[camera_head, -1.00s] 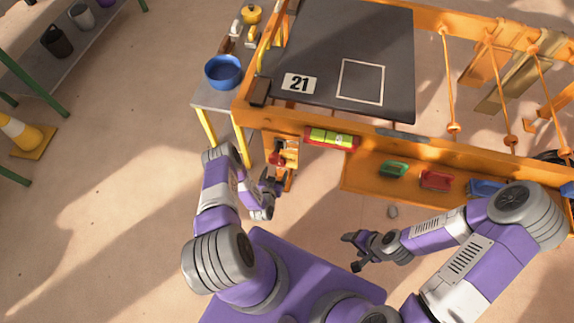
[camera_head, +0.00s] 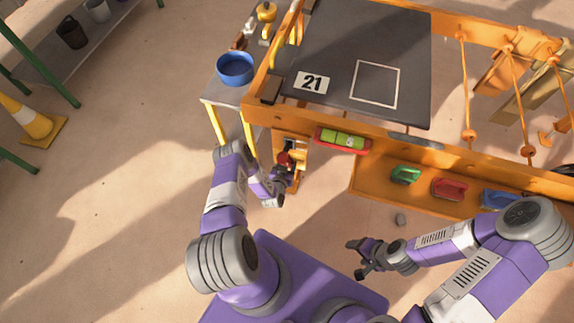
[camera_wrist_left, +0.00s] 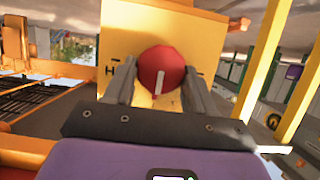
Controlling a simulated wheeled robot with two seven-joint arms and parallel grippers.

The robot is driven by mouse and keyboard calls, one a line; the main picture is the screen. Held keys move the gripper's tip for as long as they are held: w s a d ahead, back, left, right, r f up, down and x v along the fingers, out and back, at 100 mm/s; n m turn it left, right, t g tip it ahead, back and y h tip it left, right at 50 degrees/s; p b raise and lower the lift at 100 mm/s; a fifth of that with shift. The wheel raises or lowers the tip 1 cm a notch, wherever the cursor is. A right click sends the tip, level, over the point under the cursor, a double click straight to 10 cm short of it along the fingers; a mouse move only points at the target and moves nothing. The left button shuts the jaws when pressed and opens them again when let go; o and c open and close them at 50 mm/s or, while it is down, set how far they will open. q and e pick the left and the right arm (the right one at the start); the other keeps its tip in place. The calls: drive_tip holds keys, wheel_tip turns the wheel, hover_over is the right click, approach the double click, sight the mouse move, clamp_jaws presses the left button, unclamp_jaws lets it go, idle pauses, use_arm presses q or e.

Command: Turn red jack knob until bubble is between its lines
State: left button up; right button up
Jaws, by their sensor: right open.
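The red jack knob (camera_head: 284,158) is on the orange press frame's front left. In the left wrist view the knob (camera_wrist_left: 160,72) is round, with a near-upright white mark, before a yellow plate (camera_wrist_left: 120,38). My left gripper (camera_head: 287,173) is at the knob. Its fingers (camera_wrist_left: 160,82) stand open on either side of it, and I cannot tell whether they touch it. The level (camera_head: 342,140) has a green vial in a red holder on the frame's front edge; its bubble is too small to place against the lines. My right gripper (camera_head: 363,258) is open and empty above the floor.
A dark plate (camera_head: 340,35) marked 21 with a white square tops the press. Green (camera_head: 405,175), red (camera_head: 449,188) and blue (camera_head: 498,199) pieces sit in the orange tray (camera_head: 375,185). A blue bowl (camera_head: 235,68) is on the side table.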

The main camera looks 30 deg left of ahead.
use_arm(q)
drive_tip(key=shift+c, duration=1.4)
drive_tip(key=shift+d+m+y+p, duration=0.3)
drive_tip(key=shift+m+y, duration=0.4)
drive_tip(key=shift+m, duration=0.3)
drive_tip(key=m+y, duration=0.1)
drive_tip(key=m, duration=0.1)
drive_tip(key=m+y, duration=0.1)
drive_tip(key=shift+d+f+m+y+b, duration=0.1)
drive_tip(key=shift+f+m+y+b, duration=0.1)
drive_tip(key=shift+m+y+b, duration=0.15)
drive_tip(key=shift+m, duration=0.25)
drive_tip(key=o, duration=1)
drive_tip(key=shift+w, duration=0.1)
